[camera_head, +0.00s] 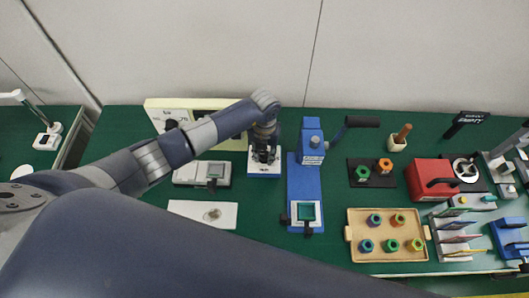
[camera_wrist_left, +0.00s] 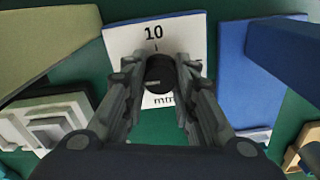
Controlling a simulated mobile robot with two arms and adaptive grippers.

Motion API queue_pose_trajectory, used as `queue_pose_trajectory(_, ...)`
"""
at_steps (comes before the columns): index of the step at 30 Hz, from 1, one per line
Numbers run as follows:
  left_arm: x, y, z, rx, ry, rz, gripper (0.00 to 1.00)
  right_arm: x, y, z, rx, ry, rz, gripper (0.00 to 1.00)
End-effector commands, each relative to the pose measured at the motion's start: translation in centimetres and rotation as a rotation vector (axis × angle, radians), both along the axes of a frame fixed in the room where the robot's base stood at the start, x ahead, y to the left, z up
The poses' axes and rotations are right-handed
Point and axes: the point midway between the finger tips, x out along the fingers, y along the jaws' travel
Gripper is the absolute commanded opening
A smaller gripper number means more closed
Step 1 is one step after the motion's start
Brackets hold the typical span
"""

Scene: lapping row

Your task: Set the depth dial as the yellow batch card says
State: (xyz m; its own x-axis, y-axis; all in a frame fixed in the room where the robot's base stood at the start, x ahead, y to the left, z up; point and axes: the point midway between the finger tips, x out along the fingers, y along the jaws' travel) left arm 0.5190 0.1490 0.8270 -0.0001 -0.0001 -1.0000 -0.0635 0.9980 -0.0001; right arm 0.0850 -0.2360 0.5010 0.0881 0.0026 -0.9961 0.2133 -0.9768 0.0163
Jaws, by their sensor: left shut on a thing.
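The depth dial is a white panel (camera_wrist_left: 125,45) with "10" above a short tick and "mm" below. Its round black knob (camera_wrist_left: 159,72) sits between my left fingers, with a small pale mark near its lower edge. In the head view the dial panel (camera_head: 263,174) has a blue border and is mostly under the gripper. My left gripper (camera_head: 264,155) points down over it and is shut on the knob; it also fills the left wrist view (camera_wrist_left: 160,82). A yellow card (camera_head: 466,251) lies low in a rack at the right; its writing is too small to read. My right gripper is out of view.
A blue press (camera_head: 303,180) with a black-handled lever stands just right of the dial. A cream dial box (camera_head: 155,104) is behind left. A wooden tray (camera_head: 350,253) of coloured spools and a red machine (camera_head: 425,181) are further right.

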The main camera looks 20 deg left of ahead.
Motion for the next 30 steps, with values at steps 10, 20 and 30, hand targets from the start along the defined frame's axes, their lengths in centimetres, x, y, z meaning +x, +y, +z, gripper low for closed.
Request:
queue_pose_trajectory(10,0.1,0.1,-0.3,0.003,-0.002,-0.190,0.02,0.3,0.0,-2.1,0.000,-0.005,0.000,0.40)
queue_pose_trajectory(20,0.1,0.1,-0.5,0.003,-0.001,-0.500,0.02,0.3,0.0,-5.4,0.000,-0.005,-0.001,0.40)
queue_pose_trajectory(30,0.1,0.1,-0.5,0.002,-0.002,-0.823,0.02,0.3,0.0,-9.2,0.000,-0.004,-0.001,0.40)
